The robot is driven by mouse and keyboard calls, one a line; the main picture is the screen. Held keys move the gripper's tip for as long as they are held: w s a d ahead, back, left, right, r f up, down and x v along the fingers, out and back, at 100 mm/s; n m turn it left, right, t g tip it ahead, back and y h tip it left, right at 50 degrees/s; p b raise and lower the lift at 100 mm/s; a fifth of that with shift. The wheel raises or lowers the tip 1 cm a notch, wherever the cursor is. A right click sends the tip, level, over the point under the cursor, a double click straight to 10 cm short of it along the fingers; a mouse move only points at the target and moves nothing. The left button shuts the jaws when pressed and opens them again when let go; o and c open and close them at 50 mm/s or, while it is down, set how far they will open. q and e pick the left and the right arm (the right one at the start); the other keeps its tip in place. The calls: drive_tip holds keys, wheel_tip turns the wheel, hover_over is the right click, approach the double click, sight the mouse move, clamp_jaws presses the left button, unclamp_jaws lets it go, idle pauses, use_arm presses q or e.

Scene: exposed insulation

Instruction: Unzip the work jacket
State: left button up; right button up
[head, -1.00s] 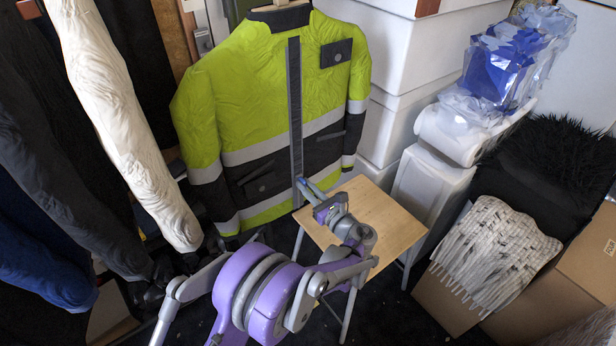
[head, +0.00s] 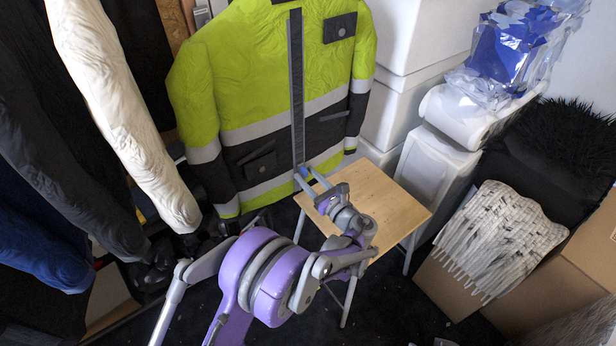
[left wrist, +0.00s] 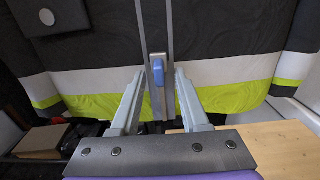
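The work jacket (head: 235,105) is yellow-green and black with grey bands and hangs upright at the back. A dark grey zipper strip (head: 297,90) runs straight down its front. In the left wrist view, a blue zipper pull (left wrist: 159,73) sits near the strip's lower end. My left gripper (head: 309,178) is at the jacket's lower hem in front of the strip. In the left wrist view, its two fingers (left wrist: 154,98) stand apart on either side of the pull, with gaps on both sides. The right gripper is not in view.
A small wooden-topped table (head: 385,200) stands right of my left gripper, close to the arm. White bins (head: 405,90) are stacked behind it. Several garments, one with a white sleeve (head: 115,110), hang at the left. Cardboard boxes (head: 560,260) stand at the right.

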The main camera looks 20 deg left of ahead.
use_arm(q)
drive_tip(key=p+v, duration=0.1)
drive_tip(key=v, duration=1)
drive_tip(key=shift+a, duration=0.15)
